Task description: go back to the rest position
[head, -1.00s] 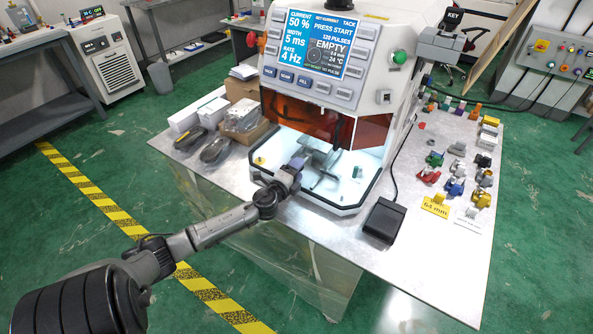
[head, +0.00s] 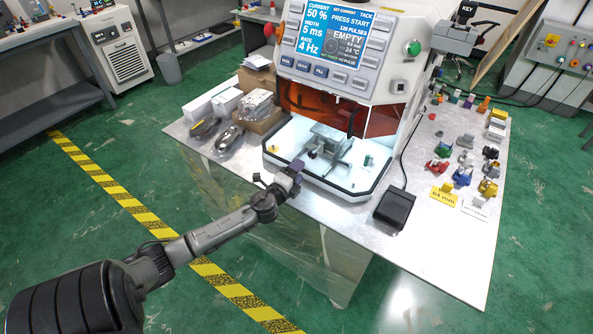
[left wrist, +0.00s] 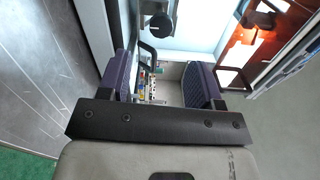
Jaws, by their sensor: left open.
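My left gripper (head: 291,170) is at the front left edge of the machine's bright work chamber, over the metal table. In the left wrist view its two dark purple-grey fingers (left wrist: 160,85) stand apart with nothing held between them. The machine (head: 345,50) is white, with a blue screen reading "EMPTY" and an orange shield raised above the chamber opening. A grey fixture (head: 326,145) stands inside the lit chamber, clear of the gripper. My right gripper is not in view.
A black pedal (head: 394,208) sits on the table (head: 440,245) right of the chamber. Several small coloured parts lie at the right, by a yellow "64 mm" card (head: 443,196). Boxes and dark wrapped packs (head: 204,128) stand at the left. The table's front right area is bare.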

